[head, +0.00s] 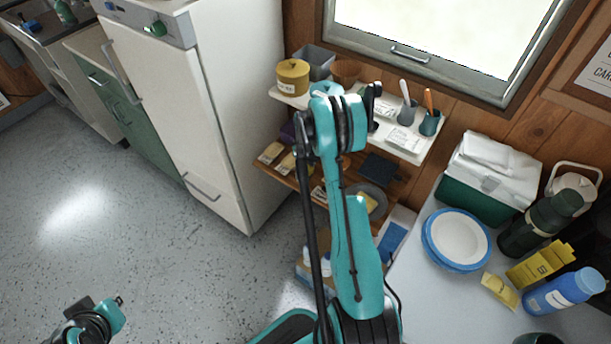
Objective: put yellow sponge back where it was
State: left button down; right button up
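I cannot tell for sure which yellow thing is the sponge. A small yellow piece (368,202) lies on a round grey dish (379,192) on the lower shelf, partly behind my arm. Another small yellow piece (500,291) lies on the right-hand table, in front of a yellow box. My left gripper (97,306) is at the bottom left, above the floor, far from both pieces. It is small and cut off by the frame edge; nothing shows held in it. My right arm rises through the middle, before the shelves; its gripper is not visible.
The white upper shelf (388,148) holds a yellow canister (293,76), pots and cups with tools. The table (425,292) carries a blue-rimmed plate stack (458,239), green cooler (476,196), flask (540,224) and blue bottle (566,291). A fridge (180,110) stands left. The left floor is clear.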

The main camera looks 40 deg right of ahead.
notch_tip(320, 180, down, 2)
jog(key=shift+f+b, duration=0.1)
jog(key=shift+b, duration=0.25)
jog(key=o, duration=1)
